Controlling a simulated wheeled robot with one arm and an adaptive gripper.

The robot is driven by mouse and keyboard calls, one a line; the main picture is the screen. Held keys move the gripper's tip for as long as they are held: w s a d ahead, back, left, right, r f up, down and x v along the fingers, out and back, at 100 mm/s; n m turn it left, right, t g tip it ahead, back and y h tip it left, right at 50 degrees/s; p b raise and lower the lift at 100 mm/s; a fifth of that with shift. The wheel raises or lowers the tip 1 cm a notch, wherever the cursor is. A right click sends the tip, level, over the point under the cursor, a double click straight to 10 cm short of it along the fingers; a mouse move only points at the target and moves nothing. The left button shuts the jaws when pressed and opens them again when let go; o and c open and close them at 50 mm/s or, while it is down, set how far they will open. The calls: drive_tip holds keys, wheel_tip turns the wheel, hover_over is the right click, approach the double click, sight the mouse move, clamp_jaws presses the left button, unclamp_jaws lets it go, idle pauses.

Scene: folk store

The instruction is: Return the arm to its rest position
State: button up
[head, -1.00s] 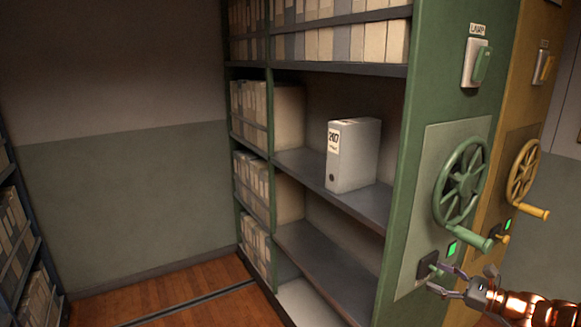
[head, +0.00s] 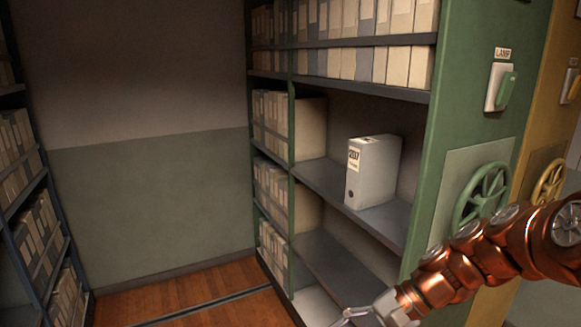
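My copper arm (head: 470,262) reaches in from the right edge in the head view, across the front of the green shelf unit. My gripper (head: 352,318) is at the bottom edge, partly cut off by the frame. Only part of its pale fingers shows, so I cannot tell whether it is open or shut. I see nothing held in the part that shows. The arm covers the lower part of the green end panel.
A white box file (head: 372,172) stands upright on the green unit's middle shelf (head: 335,188). A green handwheel (head: 482,196) and a yellow handwheel (head: 548,184) are partly behind my arm. A dark shelf unit (head: 40,185) stands left. The wooden floor (head: 190,295) between is clear.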

drive_tip(key=s+d+r+n+h+p, duration=0.1)
drive_tip(key=s+d+n+h+p, duration=0.1)
drive_tip(key=s, duration=0.7)
drive_tip(key=s+d+r+n+h+p, duration=0.1)
drive_tip(key=s+d+n+h, duration=0.4)
drive_tip(key=s, duration=0.5)
drive_tip(key=shift+s+n+h+p, duration=0.35)
drive_tip(key=shift+h+p, duration=0.3)
drive_tip(key=shift+h, duration=0.65)
drive_tip(key=shift+w+d, duration=0.1)
